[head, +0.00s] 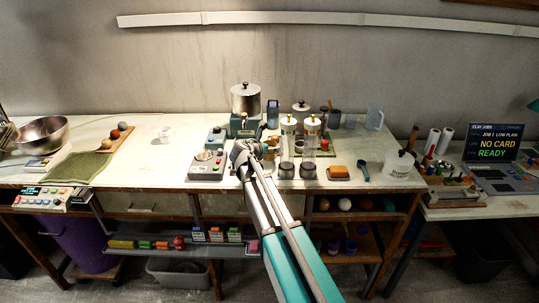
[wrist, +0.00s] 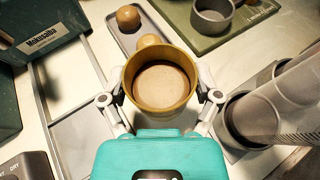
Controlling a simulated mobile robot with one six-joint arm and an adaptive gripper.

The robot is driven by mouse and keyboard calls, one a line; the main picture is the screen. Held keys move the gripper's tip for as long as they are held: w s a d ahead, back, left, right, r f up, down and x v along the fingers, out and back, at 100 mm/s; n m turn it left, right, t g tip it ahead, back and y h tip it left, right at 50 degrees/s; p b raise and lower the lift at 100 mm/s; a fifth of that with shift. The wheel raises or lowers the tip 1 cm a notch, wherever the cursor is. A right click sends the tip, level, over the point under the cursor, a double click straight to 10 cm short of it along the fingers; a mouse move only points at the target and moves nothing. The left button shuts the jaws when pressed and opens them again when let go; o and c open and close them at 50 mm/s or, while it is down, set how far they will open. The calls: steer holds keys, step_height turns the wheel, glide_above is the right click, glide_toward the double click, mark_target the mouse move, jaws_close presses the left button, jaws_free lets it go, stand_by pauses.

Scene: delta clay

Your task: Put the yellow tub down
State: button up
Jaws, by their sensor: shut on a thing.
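The yellow tub (wrist: 161,111) is in the wrist view, seen from above, round and ochre with a pale brown inside. My gripper (wrist: 160,92) is shut on it, one finger on each side of its wall. Whether the tub touches the surface below cannot be told. In the head view my gripper (head: 246,152) is over the middle of the long workbench (head: 130,178); the tub is not clearly visible there.
In the wrist view, a grey tray (wrist: 122,40) with wooden balls and a green board (wrist: 235,33) with a grey cup (wrist: 212,16) lie beyond the tub. Clear cylinders (wrist: 285,105) stand close at right. A dark green labelled box (wrist: 45,28) is at upper left.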

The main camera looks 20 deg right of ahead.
steer(key=shift+f+b, duration=0.75)
steer(key=shift+f, duration=0.3)
steer(key=shift+f, duration=0.1)
steer(key=o, duration=1.1)
steer(key=shift+c, duration=0.2)
steer(key=shift+s+a+r, duration=0.15)
steer(key=shift+s+r, duration=0.1)
steer(key=p+v, duration=0.4)
steer(key=v, duration=0.5)
steer(key=shift+s+a+r, duration=0.2)
steer(key=shift+s+a, duration=0.05)
steer(key=shift+p+v, duration=0.35)
steer(key=shift+v, duration=0.5)
steer(key=shift+f, duration=0.1)
